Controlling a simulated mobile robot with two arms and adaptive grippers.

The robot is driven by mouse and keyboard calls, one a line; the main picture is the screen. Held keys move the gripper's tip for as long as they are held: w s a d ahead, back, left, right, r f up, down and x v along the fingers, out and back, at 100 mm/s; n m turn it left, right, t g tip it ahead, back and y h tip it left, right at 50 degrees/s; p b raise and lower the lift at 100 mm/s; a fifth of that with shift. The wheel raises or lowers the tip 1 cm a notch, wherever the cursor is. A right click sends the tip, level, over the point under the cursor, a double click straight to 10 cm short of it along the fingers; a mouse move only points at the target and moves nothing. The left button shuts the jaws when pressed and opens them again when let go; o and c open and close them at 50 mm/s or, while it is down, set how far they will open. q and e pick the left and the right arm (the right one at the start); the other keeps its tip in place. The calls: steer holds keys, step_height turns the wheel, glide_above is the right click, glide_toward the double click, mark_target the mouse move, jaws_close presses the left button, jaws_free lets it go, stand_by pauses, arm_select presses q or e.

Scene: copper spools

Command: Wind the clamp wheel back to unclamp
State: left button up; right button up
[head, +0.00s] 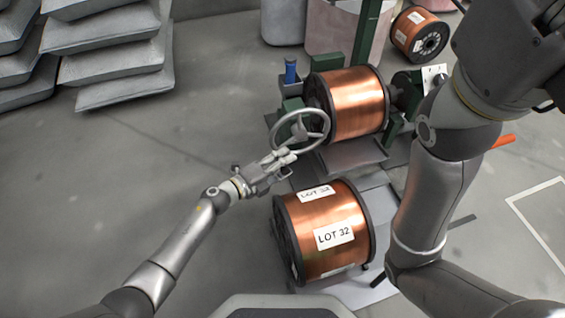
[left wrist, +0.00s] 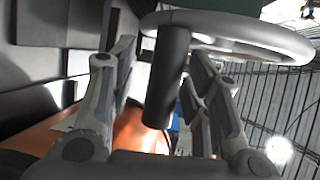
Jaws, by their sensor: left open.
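The clamp wheel (head: 300,131) is a grey spoked handwheel at the left end of the green stand that holds a copper spool (head: 357,103). In the left wrist view its thick rim (left wrist: 240,27) crosses the top, and a dark cylindrical handle (left wrist: 167,80) sticks out from it. My left gripper (head: 284,159) is at the near lower edge of the wheel. Its fingers are open, one on each side of the handle, with gaps visible in the left wrist view. My right arm shows at the right, but its gripper is out of view.
A second copper spool (head: 325,233) labelled LOT 32 lies below the wheel, close to my left gripper. A blue-topped part (head: 290,72) stands behind the wheel. Stacked grey sacks (head: 110,50) are at the back left. Another spool (head: 419,35) stands behind. The left floor is clear.

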arm_select(q)
steer(key=v, duration=1.2)
